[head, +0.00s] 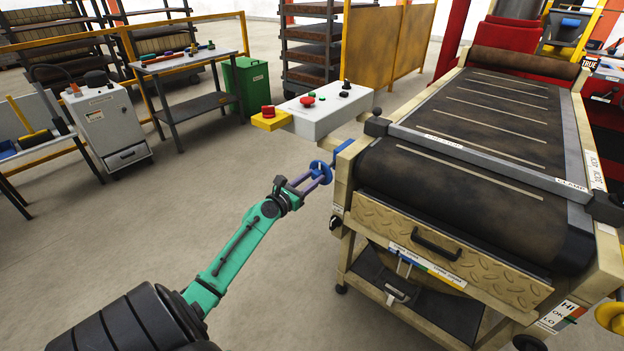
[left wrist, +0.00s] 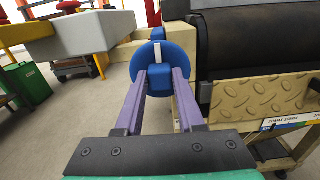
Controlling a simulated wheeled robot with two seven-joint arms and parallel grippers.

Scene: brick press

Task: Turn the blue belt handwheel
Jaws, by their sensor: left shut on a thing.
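The blue handwheel (head: 321,168) sits on the left side of the belt machine, near the front corner of its frame. In the left wrist view the handwheel (left wrist: 160,68) is a blue disc with a white mark, and a blue block shows behind it. My left gripper (head: 318,175) reaches it from the left, and its two purple fingers are shut on the handwheel. In the left wrist view the fingertips of the left gripper (left wrist: 160,72) lie against the near face of the wheel and cover part of it. My right gripper does not show.
The belt machine (head: 446,199) with its dark belt fills the right side. A grey control box (head: 325,112) with red and green buttons stands just beyond the handwheel. A drawer front (head: 440,248) with a black handle is below the belt.

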